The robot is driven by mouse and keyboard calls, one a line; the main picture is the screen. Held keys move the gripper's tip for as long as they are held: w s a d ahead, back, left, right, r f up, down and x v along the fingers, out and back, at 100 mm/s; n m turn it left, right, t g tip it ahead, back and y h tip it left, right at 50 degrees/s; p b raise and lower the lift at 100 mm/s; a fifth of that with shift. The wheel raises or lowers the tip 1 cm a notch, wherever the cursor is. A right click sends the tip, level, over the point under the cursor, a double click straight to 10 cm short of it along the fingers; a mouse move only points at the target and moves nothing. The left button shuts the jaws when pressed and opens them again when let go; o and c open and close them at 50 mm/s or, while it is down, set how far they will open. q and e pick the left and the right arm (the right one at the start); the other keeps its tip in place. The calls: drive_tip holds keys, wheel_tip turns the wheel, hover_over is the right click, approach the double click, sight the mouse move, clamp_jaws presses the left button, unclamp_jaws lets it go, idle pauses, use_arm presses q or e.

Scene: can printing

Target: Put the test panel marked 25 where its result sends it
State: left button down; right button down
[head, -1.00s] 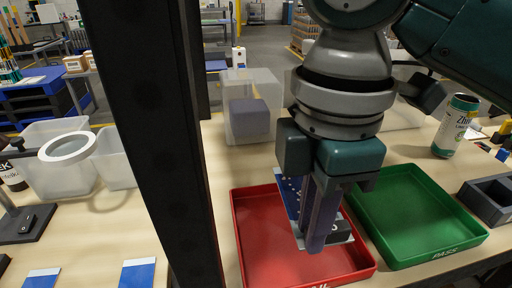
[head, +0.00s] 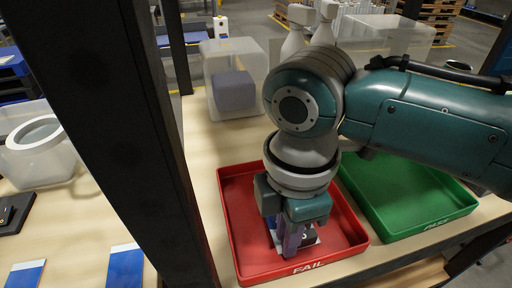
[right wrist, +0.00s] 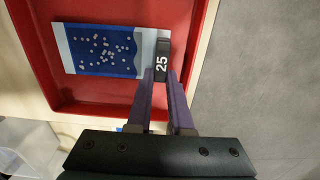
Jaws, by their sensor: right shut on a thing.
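The test panel marked 25 (right wrist: 98,50) is blue with many pale specks, has pale end strips, and carries a black block with a white 25 (right wrist: 162,62) at one end. My right gripper (right wrist: 164,88) is shut on that block end. In the head view the gripper (head: 291,248) is low inside the red FAIL tray (head: 237,190), mostly covering the panel (head: 312,237). The panel looks about flat over the tray floor; I cannot tell if it touches. The green PASS tray (head: 440,205) stands to the right, partly behind my arm. My left gripper is out of view.
A black post (head: 120,130) rises left of the red tray. A translucent bin with a dark block (head: 234,92) stands behind it. Two blue panels (head: 125,266) (head: 25,274) lie at the lower left. A translucent tub with a ring (head: 36,132) is at far left.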

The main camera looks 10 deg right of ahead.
drive_tip(key=shift+f, duration=0.2)
drive_tip(key=c, duration=0.8)
unclamp_jaws()
drive_tip(key=shift+r, duration=0.1)
